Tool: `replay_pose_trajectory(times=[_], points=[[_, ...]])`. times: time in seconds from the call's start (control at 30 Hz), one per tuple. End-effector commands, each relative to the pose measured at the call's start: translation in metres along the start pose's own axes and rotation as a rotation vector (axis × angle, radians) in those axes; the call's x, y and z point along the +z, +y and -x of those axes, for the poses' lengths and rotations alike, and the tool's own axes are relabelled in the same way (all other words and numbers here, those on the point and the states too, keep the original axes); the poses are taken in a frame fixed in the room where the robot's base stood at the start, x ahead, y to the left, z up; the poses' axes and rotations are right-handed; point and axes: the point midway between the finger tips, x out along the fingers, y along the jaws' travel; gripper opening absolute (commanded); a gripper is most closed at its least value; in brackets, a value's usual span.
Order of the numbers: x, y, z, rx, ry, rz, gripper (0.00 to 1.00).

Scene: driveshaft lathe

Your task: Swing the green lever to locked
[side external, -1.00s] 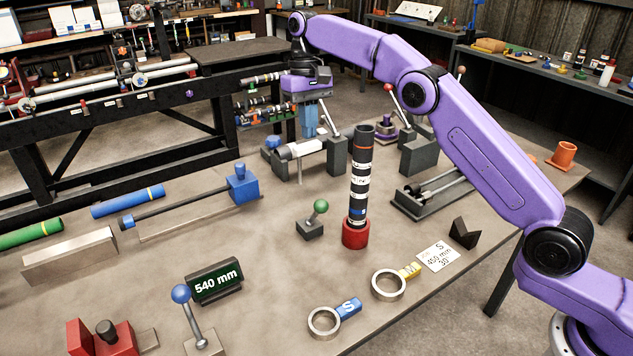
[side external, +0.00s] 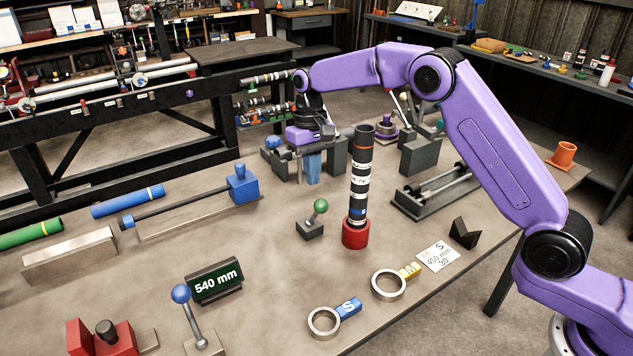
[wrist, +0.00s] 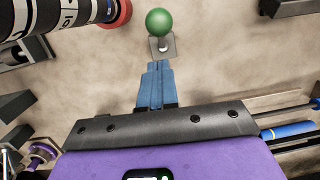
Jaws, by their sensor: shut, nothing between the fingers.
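The green lever is a small lever with a green ball knob (side external: 321,206) on a grey base (side external: 310,229). It leans a little to the right in the side view, left of the upright banded shaft. In the wrist view its green knob (wrist: 160,21) is at the top centre, just beyond my fingertips. My gripper (side external: 313,182) points down behind the lever, apart from it and above the table. In the wrist view my blue fingers (wrist: 155,66) are together with nothing between them.
A dark banded shaft (side external: 360,175) stands upright in a red collar (side external: 355,234), close to the right of the lever. A grey fixture (side external: 338,153) is behind my gripper. A 540 mm sign (side external: 215,282) stands at front left. Table space left of the lever is clear.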

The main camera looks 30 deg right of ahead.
Motion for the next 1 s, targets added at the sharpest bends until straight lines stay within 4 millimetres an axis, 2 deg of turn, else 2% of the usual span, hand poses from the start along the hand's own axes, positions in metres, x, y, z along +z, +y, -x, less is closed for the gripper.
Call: replay_pose_trajectory(times=[0.3, 0.8, 1.0], points=[[0.017, -0.002, -0.014, 0.0, -0.001, -0.002, 0.0], [0.021, -0.003, -0.017, 0.0, -0.001, -0.001, 0.0], [0.032, -0.004, -0.023, 0.0, -0.002, -0.001, 0.0]])
